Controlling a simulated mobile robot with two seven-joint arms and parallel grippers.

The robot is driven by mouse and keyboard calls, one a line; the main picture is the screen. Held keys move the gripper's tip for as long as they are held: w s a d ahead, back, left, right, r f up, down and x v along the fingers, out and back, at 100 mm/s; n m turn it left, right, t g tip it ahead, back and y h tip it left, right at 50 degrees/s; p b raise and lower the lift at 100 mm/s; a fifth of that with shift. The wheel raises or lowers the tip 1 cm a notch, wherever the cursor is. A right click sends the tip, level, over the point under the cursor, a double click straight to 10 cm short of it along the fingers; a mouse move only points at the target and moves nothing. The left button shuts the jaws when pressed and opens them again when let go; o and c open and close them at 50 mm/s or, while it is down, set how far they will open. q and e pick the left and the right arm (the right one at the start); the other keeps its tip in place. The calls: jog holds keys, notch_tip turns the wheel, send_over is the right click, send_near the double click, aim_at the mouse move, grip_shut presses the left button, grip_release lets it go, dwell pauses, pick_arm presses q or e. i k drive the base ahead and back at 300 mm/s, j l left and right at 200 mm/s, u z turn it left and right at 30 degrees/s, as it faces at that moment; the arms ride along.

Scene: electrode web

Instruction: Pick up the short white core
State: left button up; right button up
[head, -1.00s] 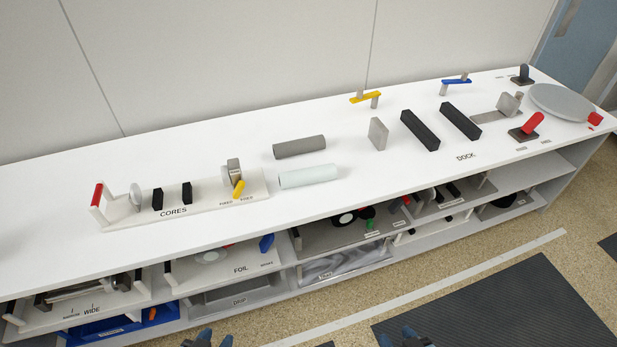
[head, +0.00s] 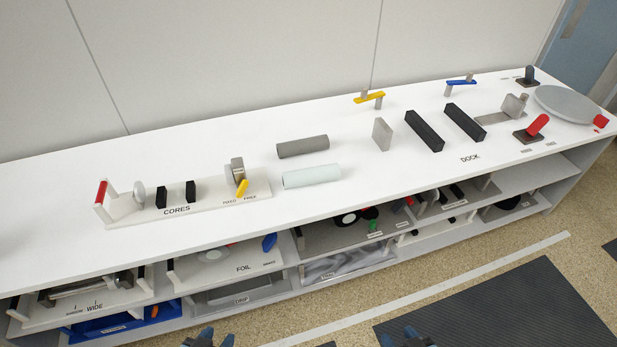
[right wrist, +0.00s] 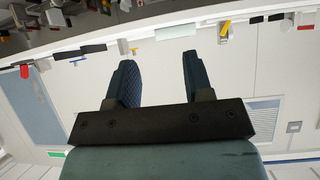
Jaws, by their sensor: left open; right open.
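The white core (head: 312,177), a pale plain cylinder, lies on its side on the white bench top, right of the CORES rack. A grey core (head: 302,147) of similar length lies just behind it. My left gripper (head: 212,339) and my right gripper (head: 407,340) show only as dark blue fingertips at the bottom edge of the head view, well in front of the bench and apart from both cores. In the right wrist view my right gripper (right wrist: 155,75) is open with nothing between its fingers.
The CORES rack (head: 213,198) with a red-ended post stands left of the cores. A grey upright plate (head: 382,134) and black blocks (head: 424,131) stand to the right. Shelves with bins lie below the bench top. Bench around the white core's right side is clear.

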aim_at(306, 176)
jog(key=i+l, duration=0.4)
jog(key=l, duration=0.15)
jog(key=i+l+u, duration=0.15)
jog(key=l+u, duration=0.15)
jog(key=u, duration=0.15)
jog(key=i+l+u, duration=0.1)
jog(key=l+u, duration=0.3)
jog(key=u, duration=0.8)
